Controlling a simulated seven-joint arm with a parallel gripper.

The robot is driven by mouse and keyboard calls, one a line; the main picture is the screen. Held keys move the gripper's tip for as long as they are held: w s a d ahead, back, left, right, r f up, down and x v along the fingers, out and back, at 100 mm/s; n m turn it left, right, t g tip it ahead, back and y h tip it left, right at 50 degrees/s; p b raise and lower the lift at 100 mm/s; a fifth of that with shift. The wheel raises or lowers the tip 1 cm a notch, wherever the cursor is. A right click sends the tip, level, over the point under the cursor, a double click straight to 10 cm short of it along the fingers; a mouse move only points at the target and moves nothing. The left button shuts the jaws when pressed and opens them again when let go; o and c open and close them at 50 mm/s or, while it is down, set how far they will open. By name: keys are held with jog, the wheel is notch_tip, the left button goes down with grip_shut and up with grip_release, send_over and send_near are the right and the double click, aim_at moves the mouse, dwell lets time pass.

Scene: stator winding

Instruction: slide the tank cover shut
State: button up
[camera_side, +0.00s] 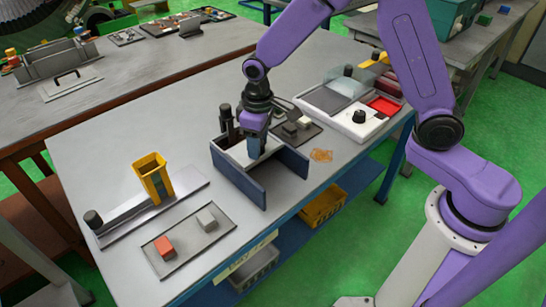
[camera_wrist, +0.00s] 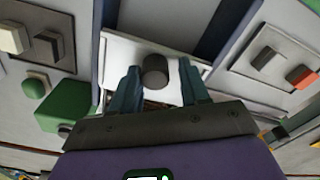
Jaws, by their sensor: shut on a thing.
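The tank (camera_side: 238,181) is a dark-blue-walled box in the middle of the grey table, partly hidden by my arm. A pale cover plate (camera_side: 236,150) shows at its top between the walls. In the wrist view the white cover (camera_wrist: 118,47) carries a dark round knob (camera_wrist: 155,72). My gripper (camera_side: 254,148) points down over the tank. In the wrist view, my gripper (camera_wrist: 158,70) has a finger on each side of the knob and is shut on it. A dark gap shows beside the cover; the fingers hide part of the near edge.
A yellow holder (camera_side: 153,178) stands on a metal rail at left. A tray (camera_side: 188,240) with a red and a grey block lies in front. A small block tray (camera_side: 297,127) and a white-and-red station (camera_side: 362,117) are right of the tank. An orange patch (camera_side: 321,155) lies near the edge.

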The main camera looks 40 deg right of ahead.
jog(key=shift+w+d+f+g, duration=0.1)
jog(key=shift+w+f, duration=0.1)
jog(key=shift+w, duration=0.4)
jog(key=shift+w+d+f+g, duration=0.15)
jog(key=shift+w+f, duration=0.1)
jog(key=shift+w, duration=0.4)
jog(key=shift+w+d+f+g, duration=0.1)
jog(key=shift+w+f, duration=0.1)
jog(key=shift+w, duration=0.4)
jog(key=o, duration=0.6)
jog(key=shift+c, duration=0.2)
jog(key=shift+a+r, duration=0.1)
jog(key=shift+r, duration=0.35)
jog(key=shift+w+r, duration=0.2)
jog(key=shift+r, duration=2.55)
jog(key=shift+s, duration=0.1)
